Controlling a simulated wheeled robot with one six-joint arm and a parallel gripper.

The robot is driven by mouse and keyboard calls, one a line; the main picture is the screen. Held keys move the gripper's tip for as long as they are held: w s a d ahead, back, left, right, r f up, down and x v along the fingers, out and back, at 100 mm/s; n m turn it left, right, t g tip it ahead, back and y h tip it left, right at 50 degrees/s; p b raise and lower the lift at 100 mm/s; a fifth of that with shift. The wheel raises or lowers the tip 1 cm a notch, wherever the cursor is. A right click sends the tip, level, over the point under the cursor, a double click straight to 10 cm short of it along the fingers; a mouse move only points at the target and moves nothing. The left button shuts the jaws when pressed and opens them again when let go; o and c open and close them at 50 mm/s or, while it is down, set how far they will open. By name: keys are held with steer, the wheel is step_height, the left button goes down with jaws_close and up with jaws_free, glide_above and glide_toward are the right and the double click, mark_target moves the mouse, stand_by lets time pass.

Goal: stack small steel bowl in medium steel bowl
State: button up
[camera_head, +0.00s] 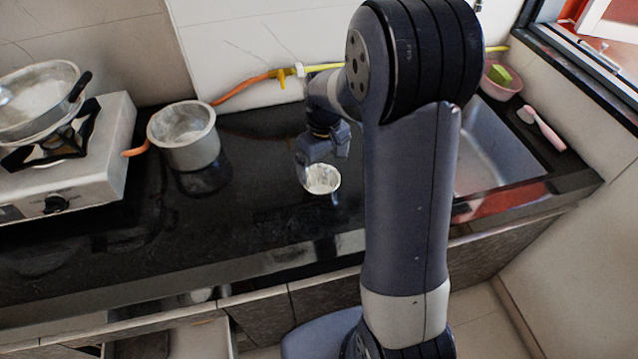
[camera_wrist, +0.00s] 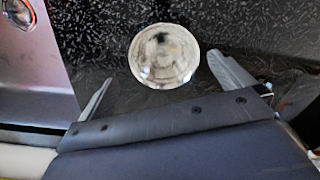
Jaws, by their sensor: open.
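A small steel bowl (camera_head: 322,179) stands on the black counter, left of my upright arm link in the head view. In the wrist view the bowl (camera_wrist: 163,56) shows from above as a round, shiny, empty-looking shape. My gripper (camera_wrist: 161,68) is open, its two fingers spread to the left and right of the bowl. In the head view my gripper (camera_head: 320,158) is just above and over the bowl's back side; contact cannot be told. A wide steel vessel (camera_head: 40,98) sits on the stove at left. I cannot tell whether it is the medium steel bowl.
A steel pot (camera_head: 185,137) stands on the counter between the stove (camera_head: 75,165) and my gripper. A sink (camera_head: 490,150) is at right, with a pink bowl (camera_head: 501,80) and a pink brush (camera_head: 542,128) by it. The counter (camera_head: 250,215) is clear in front.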

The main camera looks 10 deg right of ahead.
mark_target(320, 188)
steer(key=shift+a+f, duration=0.4)
steer(key=shift+f, duration=0.3)
step_height(320, 188, down, 5)
steer(key=shift+w+d+r+p, duration=0.1)
steer(key=shift+p, duration=0.2)
steer(key=c, duration=1)
steer(key=shift+o, duration=0.2)
step_height(320, 188, up, 10)
